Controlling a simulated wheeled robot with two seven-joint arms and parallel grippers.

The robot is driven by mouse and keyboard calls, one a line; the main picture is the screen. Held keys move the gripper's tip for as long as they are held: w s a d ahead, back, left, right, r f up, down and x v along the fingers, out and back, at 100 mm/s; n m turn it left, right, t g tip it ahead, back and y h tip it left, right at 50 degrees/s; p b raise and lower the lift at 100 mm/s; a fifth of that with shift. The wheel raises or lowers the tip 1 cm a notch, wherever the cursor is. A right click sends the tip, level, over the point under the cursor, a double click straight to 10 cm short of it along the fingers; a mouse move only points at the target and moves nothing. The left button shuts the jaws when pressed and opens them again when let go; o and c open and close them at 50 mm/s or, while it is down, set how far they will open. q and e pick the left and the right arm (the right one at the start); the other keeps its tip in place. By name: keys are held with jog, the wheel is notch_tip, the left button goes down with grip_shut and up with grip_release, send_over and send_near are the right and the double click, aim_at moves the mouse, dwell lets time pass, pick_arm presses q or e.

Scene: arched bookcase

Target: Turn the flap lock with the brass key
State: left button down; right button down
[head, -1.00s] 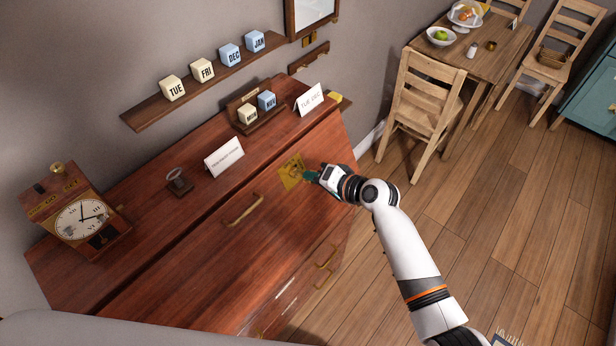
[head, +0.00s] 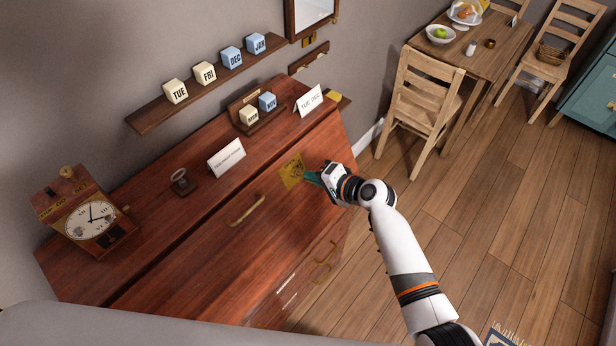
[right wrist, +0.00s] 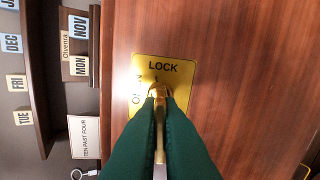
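The yellow lock plate (head: 291,171) is on the sloping front flap of the red-brown desk (head: 215,205). In the right wrist view the plate (right wrist: 150,62) reads "LOCK" at its top; more lettering at its left is partly hidden. The brass key (right wrist: 160,122) stands at the middle of the plate, between the green fingers of my right gripper (right wrist: 160,96). The fingers are close together on it. In the head view my right gripper (head: 313,178) is right at the plate, and the key is hidden there. My left gripper is not in view.
A clock (head: 90,217), a small stand with a ring (head: 181,180), a card (head: 227,158) and calendar cubes (head: 258,109) stand on the desk top. A brass handle (head: 246,211) sticks out left of the plate.

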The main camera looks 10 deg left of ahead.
jog(key=shift+r, duration=0.1)
jog(key=shift+m+p, duration=0.3)
jog(key=shift+m, duration=1.3)
jog(key=c, duration=2)
grip_release()
jog(key=shift+c, duration=0.2)
jog(key=o, duration=0.5)
